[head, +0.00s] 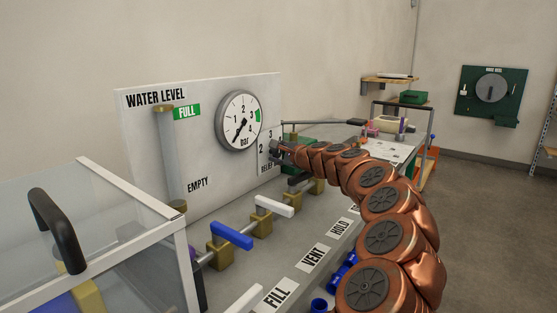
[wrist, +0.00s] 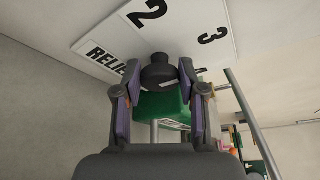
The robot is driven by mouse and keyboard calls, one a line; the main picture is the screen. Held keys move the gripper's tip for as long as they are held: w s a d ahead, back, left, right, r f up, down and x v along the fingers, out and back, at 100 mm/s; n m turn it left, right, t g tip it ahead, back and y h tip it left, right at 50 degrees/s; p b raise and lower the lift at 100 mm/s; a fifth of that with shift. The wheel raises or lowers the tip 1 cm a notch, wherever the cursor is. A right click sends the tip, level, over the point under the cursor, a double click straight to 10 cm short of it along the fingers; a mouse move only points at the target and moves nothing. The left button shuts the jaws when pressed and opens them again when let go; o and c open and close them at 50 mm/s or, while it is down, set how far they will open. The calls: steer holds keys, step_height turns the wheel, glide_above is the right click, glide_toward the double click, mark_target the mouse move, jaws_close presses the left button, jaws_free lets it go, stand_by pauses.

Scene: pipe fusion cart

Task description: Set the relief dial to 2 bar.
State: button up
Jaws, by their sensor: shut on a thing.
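The relief dial is a dark round knob (wrist: 159,74), seen in the wrist view below a white scale plate (wrist: 183,38) with a black 2, a 3 and part of the word RELIEF. My gripper (wrist: 161,80) has one finger on each side of the knob and is shut on it. I cannot make out a pointer mark on the knob, so its setting is unclear. In the head view my gripper (head: 276,148) is at the right end of the grey panel and hides the knob and part of the scale.
A round bar gauge (head: 239,120) and a water level tube (head: 171,155) are on the panel (head: 205,160). Valves with blue (head: 232,236) and white (head: 275,206) levers stand in front. A clear lid with a black handle (head: 54,229) is at the left. Open floor lies at the right.

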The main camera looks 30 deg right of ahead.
stand_by(0.5)
steer(key=o, duration=1.1)
steer(key=shift+o, duration=0.2)
step_height(320, 180, up, 9)
steer(key=shift+d+r, duration=0.15)
steer(key=shift+r, duration=0.35)
